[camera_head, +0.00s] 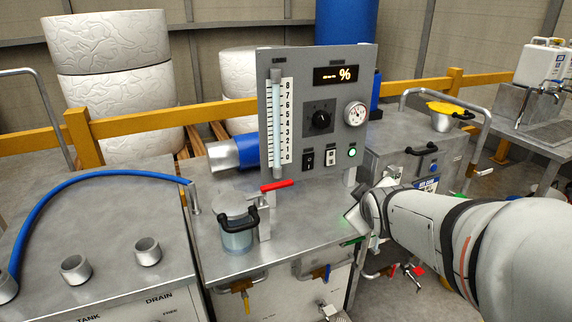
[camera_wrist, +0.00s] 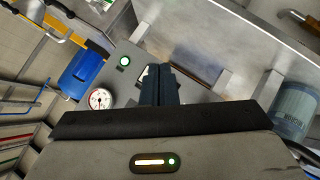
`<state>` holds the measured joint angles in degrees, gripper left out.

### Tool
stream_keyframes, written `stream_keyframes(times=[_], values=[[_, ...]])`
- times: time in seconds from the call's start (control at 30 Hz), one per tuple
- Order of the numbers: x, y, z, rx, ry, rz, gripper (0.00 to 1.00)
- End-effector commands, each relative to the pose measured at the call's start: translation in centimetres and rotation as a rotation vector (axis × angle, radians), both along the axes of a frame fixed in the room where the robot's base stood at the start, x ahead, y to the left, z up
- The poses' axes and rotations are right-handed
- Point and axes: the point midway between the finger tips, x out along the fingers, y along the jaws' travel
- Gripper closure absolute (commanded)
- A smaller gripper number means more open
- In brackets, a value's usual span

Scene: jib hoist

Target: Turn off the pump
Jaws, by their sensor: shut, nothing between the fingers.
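The grey control panel (camera_head: 285,125) stands upright on the steel bench. Low on it are a black rocker switch (camera_head: 308,160), a second switch with a pale plate (camera_head: 330,158) and a lit green lamp (camera_head: 352,152). A black knob (camera_head: 320,120), a round gauge (camera_head: 355,113) and a lit % display (camera_head: 336,75) sit above. In the wrist view, my gripper (camera_wrist: 160,70) is shut and empty. Its dark fingers overlap the panel beside the green lamp (camera_wrist: 124,61) and partly cover a pale switch; contact cannot be told. In the head view, my arm comes from the right and its fingers are not clear.
A red-handled valve (camera_head: 277,185) and a clear jar with a black handle (camera_head: 238,235) stand on the bench left of my arm. A blue hose (camera_head: 90,175) curves at the left. A metal rail (camera_head: 450,93) and a yellow-lidded pot (camera_head: 445,113) are at the right.

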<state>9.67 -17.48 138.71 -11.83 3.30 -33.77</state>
Motion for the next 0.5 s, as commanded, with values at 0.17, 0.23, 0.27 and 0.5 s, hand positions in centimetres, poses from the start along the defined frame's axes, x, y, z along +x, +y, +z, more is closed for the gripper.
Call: stream_keyframes(times=[0.17, 0.23, 0.27, 0.5], values=[[5.3, -0.3, -3.3, -0.284, -0.28, 0.259, 1.0], [6.5, 0.0, -3.7, -0.393, -0.386, 0.349, 1.0], [6.9, 0.3, -3.8, -0.437, -0.429, 0.387, 1.0], [7.9, 2.1, -4.5, -0.673, -0.683, 0.59, 1.0]])
